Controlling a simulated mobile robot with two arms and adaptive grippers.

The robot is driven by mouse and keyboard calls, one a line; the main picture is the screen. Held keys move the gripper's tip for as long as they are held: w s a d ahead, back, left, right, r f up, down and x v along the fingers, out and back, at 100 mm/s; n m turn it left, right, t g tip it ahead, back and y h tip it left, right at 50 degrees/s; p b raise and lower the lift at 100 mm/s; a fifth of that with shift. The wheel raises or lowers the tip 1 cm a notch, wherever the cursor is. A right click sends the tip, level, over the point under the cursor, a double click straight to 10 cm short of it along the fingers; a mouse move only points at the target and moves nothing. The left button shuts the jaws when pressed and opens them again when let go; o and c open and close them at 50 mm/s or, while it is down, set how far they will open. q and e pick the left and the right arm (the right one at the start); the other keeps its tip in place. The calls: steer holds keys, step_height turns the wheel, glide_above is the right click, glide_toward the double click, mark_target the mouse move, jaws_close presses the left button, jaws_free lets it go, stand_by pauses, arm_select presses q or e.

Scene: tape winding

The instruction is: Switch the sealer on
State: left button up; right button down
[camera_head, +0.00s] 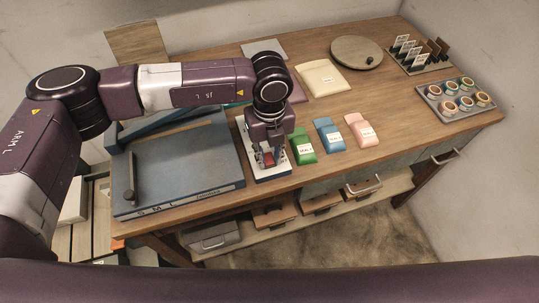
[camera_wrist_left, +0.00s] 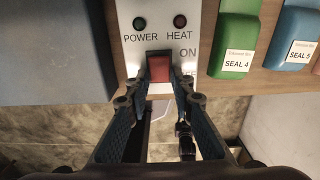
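The sealer's white control panel (camera_head: 269,172) stands at the table's front edge, right of the blue-grey sealer bed (camera_head: 180,165). In the left wrist view the panel has a green POWER lamp (camera_wrist_left: 139,23), a dark red HEAT lamp (camera_wrist_left: 180,21) and a red rocker switch (camera_wrist_left: 159,68). ON is printed beside the switch's upper part, and a partly covered OFF is below it. Both lamps look dark. My left gripper (camera_wrist_left: 159,82) is over the panel, its fingers apart on either side of the switch. Whether they touch it I cannot tell. My right gripper is out of view.
Green (camera_head: 302,149), blue (camera_head: 329,135) and pink (camera_head: 361,130) packs lie right of the panel. Further back are a cream pad (camera_head: 323,78), a round board (camera_head: 357,52), a card rack and a tray of rolls (camera_head: 455,96). The middle of the table is clear.

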arm_select(q)
jaws_close()
steer(key=shift+w+f+g+b, duration=0.25)
steer(key=shift+g+b, duration=0.45)
steer(key=shift+b, duration=0.4)
steer(key=shift+w+a+r+g+h+b, duration=0.15)
steer(key=shift+g+h+b, duration=0.15)
steer(key=shift+g+b, duration=0.2)
steer(key=shift+w+g+h+b, duration=0.1)
steer(key=shift+g+h+b, duration=0.2)
steer(key=shift+g+b, duration=0.2)
steer(key=shift+w+r+g+b, duration=0.1)
steer(key=shift+r+g+b, duration=0.2)
steer(key=shift+g, duration=0.4)
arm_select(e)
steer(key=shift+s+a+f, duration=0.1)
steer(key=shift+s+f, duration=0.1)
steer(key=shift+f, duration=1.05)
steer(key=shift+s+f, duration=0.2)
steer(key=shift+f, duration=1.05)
arm_select(q)
steer(key=o, duration=0.5)
jaws_free()
